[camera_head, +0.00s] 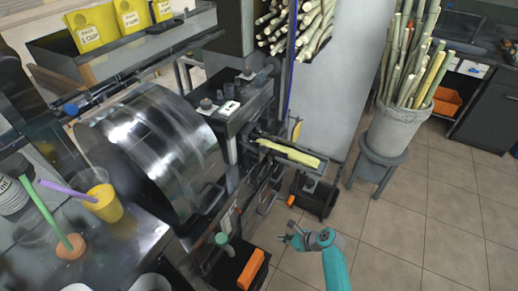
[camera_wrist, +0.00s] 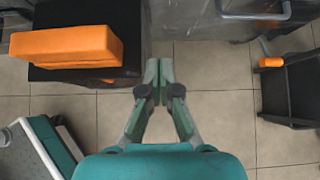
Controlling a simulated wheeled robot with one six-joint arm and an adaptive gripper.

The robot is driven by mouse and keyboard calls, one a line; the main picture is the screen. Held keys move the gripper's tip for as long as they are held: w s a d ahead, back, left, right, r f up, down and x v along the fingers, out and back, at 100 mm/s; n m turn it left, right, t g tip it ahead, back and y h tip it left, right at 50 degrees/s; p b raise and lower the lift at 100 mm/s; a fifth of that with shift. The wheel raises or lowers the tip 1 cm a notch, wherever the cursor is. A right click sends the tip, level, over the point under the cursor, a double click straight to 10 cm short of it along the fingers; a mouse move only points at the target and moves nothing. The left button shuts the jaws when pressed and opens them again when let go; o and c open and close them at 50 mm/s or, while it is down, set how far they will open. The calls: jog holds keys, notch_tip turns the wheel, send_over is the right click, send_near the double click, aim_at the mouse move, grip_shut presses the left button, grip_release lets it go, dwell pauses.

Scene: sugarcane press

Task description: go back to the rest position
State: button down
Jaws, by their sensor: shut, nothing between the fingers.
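My gripper (camera_head: 285,239) is at the lower middle of the head view, at the end of my teal arm. In the wrist view my gripper (camera_wrist: 158,78) shows its fingers drawn together, with nothing between them. It hangs over the tiled floor, apart from the machine. The sugarcane press (camera_head: 160,150) stands to its left in the head view, with a large shiny metal drum. A yellow-green piece of cane (camera_head: 290,154) lies in the feed trough on the press's right side.
An orange block (camera_wrist: 66,45) sits on a dark box left of my gripper. A dark bin (camera_wrist: 292,85) stands on the right. A bucket of cane stalks (camera_head: 397,128) stands on a grey stool. Cups and straws are on the metal counter (camera_head: 120,250). The floor at right (camera_head: 430,210) is clear.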

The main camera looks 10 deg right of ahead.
jog(key=s+d+n+t+h, duration=0.25)
jog(key=s+n+h, duration=0.55)
jog(key=s, duration=1.9)
jog(key=s+r+n+t, duration=0.2)
jog(key=s+r+n, duration=0.3)
jog(key=r, duration=0.6)
jog(key=s+r+n+t, duration=0.2)
jog(key=s+r+n, duration=0.4)
jog(key=r, duration=0.5)
jog(key=s+r+n+t, duration=0.2)
jog(key=s+r+n, duration=0.3)
jog(key=r, duration=0.6)
jog(key=shift+s+d+r+n+t, duration=0.3)
jog(key=shift+n+t, duration=0.05)
jog(key=shift+n, duration=0.25)
